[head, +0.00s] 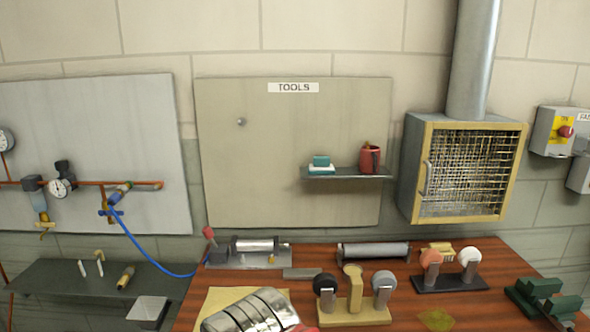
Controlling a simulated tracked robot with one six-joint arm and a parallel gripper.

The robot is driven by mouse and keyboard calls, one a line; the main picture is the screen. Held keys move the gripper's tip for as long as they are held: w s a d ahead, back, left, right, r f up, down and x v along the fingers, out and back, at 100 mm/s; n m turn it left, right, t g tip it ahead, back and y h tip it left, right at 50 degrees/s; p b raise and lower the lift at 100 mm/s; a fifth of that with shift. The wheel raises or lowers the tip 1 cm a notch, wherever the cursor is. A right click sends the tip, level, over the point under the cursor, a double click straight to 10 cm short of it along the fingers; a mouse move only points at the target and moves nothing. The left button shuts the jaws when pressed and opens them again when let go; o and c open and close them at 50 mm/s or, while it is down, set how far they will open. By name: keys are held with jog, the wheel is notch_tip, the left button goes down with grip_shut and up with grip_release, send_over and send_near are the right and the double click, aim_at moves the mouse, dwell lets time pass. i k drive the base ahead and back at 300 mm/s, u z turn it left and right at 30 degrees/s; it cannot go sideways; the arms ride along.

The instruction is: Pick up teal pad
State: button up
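A small teal pad (321,160) lies on top of a white piece (321,169) on the left part of a narrow dark wall shelf (345,175). The shelf is fixed to the beige board marked TOOLS.
A dark red mug (370,159) stands on the same shelf, right of the pad. A yellow-framed mesh cabinet (461,170) juts out at the right. Below, a wooden bench (490,300) holds rollers and knobbed stands. A blue hose (150,255) hangs at the left.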

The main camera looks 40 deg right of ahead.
aim_at(321, 165)
jog(key=u, duration=1.1)
jog(key=k, duration=0.7)
jog(key=z, duration=1.25)
jog(key=i, duration=1)
jog(key=z, duration=0.05)
